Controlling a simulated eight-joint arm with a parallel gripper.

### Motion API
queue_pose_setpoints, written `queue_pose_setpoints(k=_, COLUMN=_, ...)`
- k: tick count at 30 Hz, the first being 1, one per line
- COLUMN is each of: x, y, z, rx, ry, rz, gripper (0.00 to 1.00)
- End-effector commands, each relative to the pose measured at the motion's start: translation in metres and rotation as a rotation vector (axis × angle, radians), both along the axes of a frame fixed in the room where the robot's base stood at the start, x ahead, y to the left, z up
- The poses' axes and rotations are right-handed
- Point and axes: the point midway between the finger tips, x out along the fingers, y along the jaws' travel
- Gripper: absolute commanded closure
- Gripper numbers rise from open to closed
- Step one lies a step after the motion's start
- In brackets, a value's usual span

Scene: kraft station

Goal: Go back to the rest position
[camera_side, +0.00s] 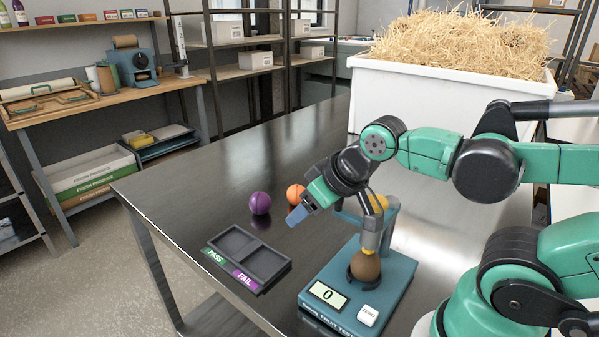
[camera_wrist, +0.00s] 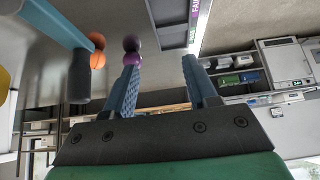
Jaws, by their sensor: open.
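My gripper (camera_side: 298,214) is raised above the table to the left of the fruit tester, its fingers pointing down and left. In the wrist view my gripper (camera_wrist: 163,68) has its two blue fingers apart, with nothing between them. A brown fruit (camera_side: 365,266) sits in the cradle of the blue fruit tester (camera_side: 393,285), under its probe. The tester's display reads 0. My gripper is apart from the fruit and the tester.
The black tray (camera_side: 282,277), marked PASS and FAIL, looks empty. A purple ball (camera_side: 260,203) and an orange ball (camera_side: 296,194) lie behind it. A yellow round thing (camera_side: 380,203) is partly hidden behind the tester. A white straw-filled bin (camera_side: 447,97) stands behind. The table's left is clear.

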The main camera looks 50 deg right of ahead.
Motion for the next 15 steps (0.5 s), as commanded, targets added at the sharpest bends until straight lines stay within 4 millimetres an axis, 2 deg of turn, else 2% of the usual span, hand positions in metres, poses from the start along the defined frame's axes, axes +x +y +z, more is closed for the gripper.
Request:
queue_pose_setpoints(k=5, x=0.000, y=0.000, z=0.000, rx=0.002, ry=-0.001, rz=-0.001, gripper=0.48)
queue_pose_setpoints(k=10, x=0.000, y=-0.003, z=0.005, rx=0.007, ry=0.025, rz=-0.022, gripper=0.96)
queue_pose_setpoints(k=11, x=-0.001, y=-0.005, z=0.008, rx=0.010, ry=0.040, rz=-0.032, gripper=1.00)
queue_pose_setpoints(k=15, x=-0.006, y=-0.016, z=0.028, rx=0.035, ry=0.140, rz=-0.112, gripper=1.00)
